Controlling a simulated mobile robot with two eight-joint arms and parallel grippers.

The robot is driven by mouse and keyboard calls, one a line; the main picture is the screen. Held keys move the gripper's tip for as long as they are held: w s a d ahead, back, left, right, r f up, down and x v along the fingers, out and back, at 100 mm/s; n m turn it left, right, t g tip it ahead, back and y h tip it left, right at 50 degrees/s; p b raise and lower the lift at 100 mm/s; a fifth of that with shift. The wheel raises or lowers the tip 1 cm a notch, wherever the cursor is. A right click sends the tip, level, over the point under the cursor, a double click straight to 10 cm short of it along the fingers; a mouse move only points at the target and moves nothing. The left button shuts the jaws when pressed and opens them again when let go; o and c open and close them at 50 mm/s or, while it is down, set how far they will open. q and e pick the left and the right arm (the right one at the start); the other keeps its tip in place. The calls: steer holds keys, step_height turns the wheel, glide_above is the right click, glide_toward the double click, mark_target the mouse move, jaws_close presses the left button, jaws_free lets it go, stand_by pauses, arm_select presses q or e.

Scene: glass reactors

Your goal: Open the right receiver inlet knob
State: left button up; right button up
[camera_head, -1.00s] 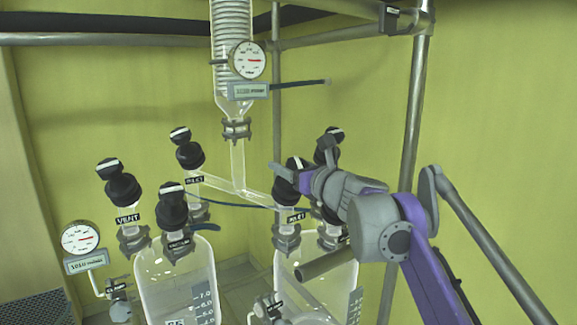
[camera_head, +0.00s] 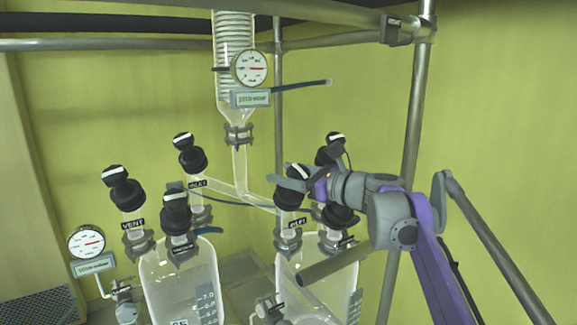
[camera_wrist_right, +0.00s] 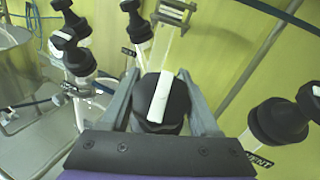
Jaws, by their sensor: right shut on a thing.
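The right receiver (camera_head: 300,270) is a clear glass vessel with black-capped ports. Its inlet knob (camera_head: 291,201), black with a white bar on top, stands on the port with the inlet label (camera_head: 296,222). My right gripper (camera_head: 292,178) comes in from the right and is shut on this knob. In the right wrist view, the knob (camera_wrist_right: 160,103) sits between the two grey fingers of the gripper (camera_wrist_right: 162,98), its white bar running nearly along them. The gripper hides part of the knob's top in the head view. My left gripper is not in view.
A vent knob (camera_wrist_right: 280,120) stands close beside the gripper in the right wrist view. Another knob (camera_head: 331,148) rises behind the wrist. The left receiver (camera_head: 180,280) and its knobs stand to the left. A metal frame post (camera_head: 410,130) stands behind my arm.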

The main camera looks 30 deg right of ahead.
steer(key=n+g+y, duration=0.1)
steer(key=n, duration=0.1)
steer(key=n+g+y, duration=0.2)
steer(key=a+n+g+y, duration=0.1)
steer(key=n+g, duration=0.1)
steer(key=n, duration=0.1)
steer(key=shift+s+f+y+p, duration=0.15)
steer(key=shift+s+y+p, duration=0.15)
steer(key=shift+s+p, duration=0.1)
steer(key=n+g, duration=0.2)
steer(key=n+g+y, duration=0.1)
steer(key=n, duration=0.1)
steer(key=s+n+g, duration=0.1)
steer(key=g, duration=0.1)
steer(key=shift+a+f+n+g, duration=0.2)
steer(key=shift+f+n+g, duration=0.1)
steer(key=shift+n, duration=0.1)
steer(key=o, duration=1.4)
steer(key=shift+a+r, duration=0.1)
